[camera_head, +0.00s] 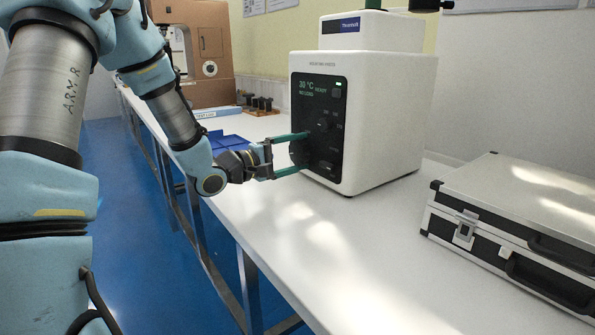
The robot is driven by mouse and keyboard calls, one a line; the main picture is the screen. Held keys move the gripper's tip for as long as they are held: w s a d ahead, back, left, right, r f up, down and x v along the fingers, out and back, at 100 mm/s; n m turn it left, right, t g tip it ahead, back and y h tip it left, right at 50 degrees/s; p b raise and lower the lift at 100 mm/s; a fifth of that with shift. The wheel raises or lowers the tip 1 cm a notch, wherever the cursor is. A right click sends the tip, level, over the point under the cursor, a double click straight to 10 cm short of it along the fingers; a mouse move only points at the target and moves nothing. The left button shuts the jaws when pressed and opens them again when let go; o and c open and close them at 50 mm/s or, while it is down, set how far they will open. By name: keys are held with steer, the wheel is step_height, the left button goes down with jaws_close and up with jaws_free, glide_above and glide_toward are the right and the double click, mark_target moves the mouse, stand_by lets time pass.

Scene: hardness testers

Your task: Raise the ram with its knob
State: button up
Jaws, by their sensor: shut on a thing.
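A white tester (384,110) stands on the bench with a black front panel (335,95); its display shows "30 °C READY" and a second line that seems to read "NO LOAD". A dark round knob (299,153) sits low on the panel's left side. My gripper (301,152) reaches in from the left with its two green fingers, one above and one below this knob, shut on it. The fingers hide part of the knob. A dark and green part shows on top of the tester, cut off by the frame's upper edge; I cannot tell whether it belongs to the ram.
A silver case (520,205) lies on the white bench (330,240) at the right. A blue tray (225,141) lies behind my wrist. Small dark parts on an orange base (262,104) and a brown machine (205,50) stand farther back. The bench front is clear.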

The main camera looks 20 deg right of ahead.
steer(key=shift+f+m+b, duration=0.25)
steer(key=shift+m+b, duration=0.35)
steer(key=shift+b, duration=0.35)
steer(key=shift+r, duration=0.15)
steer(key=o, duration=1.2)
steer(key=shift+c, duration=0.2)
steer(key=shift+a, duration=0.1)
steer(key=a, duration=0.3)
steer(key=s+a, duration=0.1)
steer(key=a, duration=0.3)
steer(key=s+a+b, duration=0.1)
steer(key=a, duration=0.2)
steer(key=shift+a, duration=0.25)
